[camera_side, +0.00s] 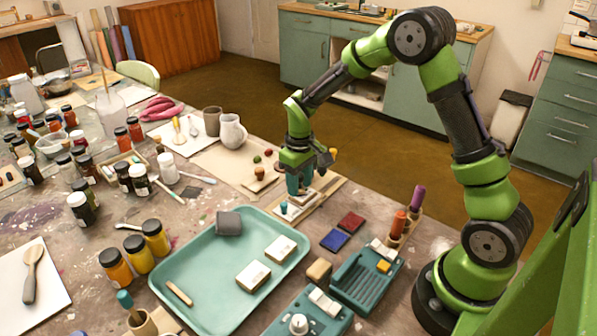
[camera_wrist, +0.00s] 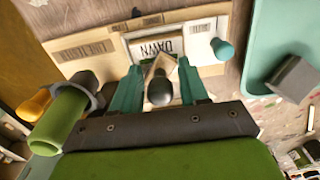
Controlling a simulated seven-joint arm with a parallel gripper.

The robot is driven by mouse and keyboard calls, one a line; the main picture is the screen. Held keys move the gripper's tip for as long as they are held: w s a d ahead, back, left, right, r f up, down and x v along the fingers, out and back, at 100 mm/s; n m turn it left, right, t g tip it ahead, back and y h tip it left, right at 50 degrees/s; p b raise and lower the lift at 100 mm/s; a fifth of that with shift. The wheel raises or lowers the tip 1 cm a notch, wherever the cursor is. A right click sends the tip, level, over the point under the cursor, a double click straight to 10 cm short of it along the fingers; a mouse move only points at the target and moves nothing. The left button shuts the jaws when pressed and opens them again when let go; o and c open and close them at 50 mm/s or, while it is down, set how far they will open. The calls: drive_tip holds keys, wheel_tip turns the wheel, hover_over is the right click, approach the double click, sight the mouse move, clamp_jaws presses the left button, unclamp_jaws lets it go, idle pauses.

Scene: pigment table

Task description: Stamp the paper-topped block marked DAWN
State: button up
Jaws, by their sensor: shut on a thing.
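The paper-topped block marked DAWN (camera_wrist: 152,46) lies on the wooden board, its lettering upside down in the wrist view. In the side view, a pale block top (camera_side: 303,199) shows below my gripper. My gripper (camera_side: 297,187) points down over the board. In the wrist view its teal fingers (camera_wrist: 161,92) are shut on a stamp with a dark round knob (camera_wrist: 159,90) and a pale wooden base. The stamp is over the near part of the DAWN block; I cannot tell whether it touches. The stamp's face is hidden.
A teal peg (camera_wrist: 222,49) stands beside the block. The teal tray (camera_side: 190,272) holds a grey lump (camera_side: 229,223) and two paper-topped blocks. Red (camera_side: 351,222) and blue (camera_side: 335,240) pads lie to the right. Jars crowd the left.

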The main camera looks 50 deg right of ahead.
idle(0.3)
drive_tip(key=shift+r, duration=3.5)
